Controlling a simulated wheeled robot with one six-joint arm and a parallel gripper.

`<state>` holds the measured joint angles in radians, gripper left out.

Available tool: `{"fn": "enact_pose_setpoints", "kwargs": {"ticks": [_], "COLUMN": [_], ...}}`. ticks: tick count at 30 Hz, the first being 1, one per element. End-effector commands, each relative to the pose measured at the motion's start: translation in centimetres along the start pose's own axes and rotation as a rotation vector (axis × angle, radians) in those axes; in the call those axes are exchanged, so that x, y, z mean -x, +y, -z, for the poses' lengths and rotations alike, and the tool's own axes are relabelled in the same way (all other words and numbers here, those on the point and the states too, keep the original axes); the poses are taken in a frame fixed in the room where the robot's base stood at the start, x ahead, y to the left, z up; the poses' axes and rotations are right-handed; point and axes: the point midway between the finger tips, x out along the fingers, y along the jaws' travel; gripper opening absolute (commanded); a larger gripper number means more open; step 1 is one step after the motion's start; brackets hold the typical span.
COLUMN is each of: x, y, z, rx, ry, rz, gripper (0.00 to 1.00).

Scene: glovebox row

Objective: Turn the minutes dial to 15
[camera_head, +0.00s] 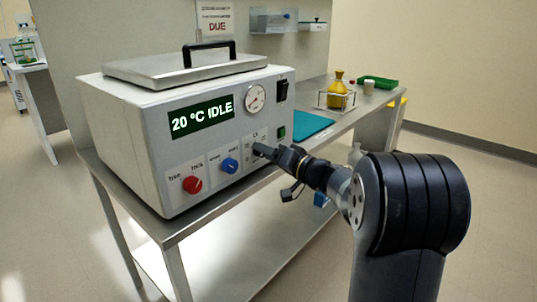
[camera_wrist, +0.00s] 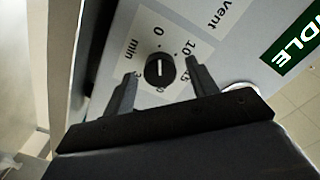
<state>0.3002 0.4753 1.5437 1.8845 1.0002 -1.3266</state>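The minutes dial (camera_wrist: 160,70) is a round black knob on the pale front panel, with "min" printed beside it. Its white line stands upright in the wrist view, roughly in line with the 0. A 10 and a partly covered number, seemingly 15, lie to its right. My gripper (camera_wrist: 160,72) is open, one finger on each side of the dial; I cannot tell whether they touch it. In the head view my gripper (camera_head: 262,151) is at the panel and hides the dial. The panel belongs to the grey machine (camera_head: 140,160), whose display (camera_head: 201,118) reads "20 °C IDLE".
A red knob (camera_head: 193,185) and a blue knob (camera_head: 230,165) are left of my gripper on the panel. A gauge (camera_head: 255,97), a black switch (camera_head: 282,90) and a green button (camera_head: 281,132) are above and right. A blue mat (camera_head: 308,125) lies on the bench beside the machine.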

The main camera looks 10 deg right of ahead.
Motion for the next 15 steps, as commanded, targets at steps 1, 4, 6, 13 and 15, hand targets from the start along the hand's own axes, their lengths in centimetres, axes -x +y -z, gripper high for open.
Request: {"fn": "enact_pose_setpoints", "kwargs": {"ticks": [1, 4, 6, 13, 15], "x": [0.02, 0.03, 0.04, 0.05, 0.05], "y": [0.00, 0.00, 0.00, 0.00, 0.00], "z": [0.00, 0.00, 0.00, 0.00, 0.00], "rx": [0.000, 0.000, 0.000, 0.000, 0.000], "ry": [0.000, 0.000, 0.000, 0.000, 0.000], "rz": [0.000, 0.000, 0.000, 0.000, 0.000], "gripper": [0.52, 0.44, 0.38, 0.19, 0.13]}}
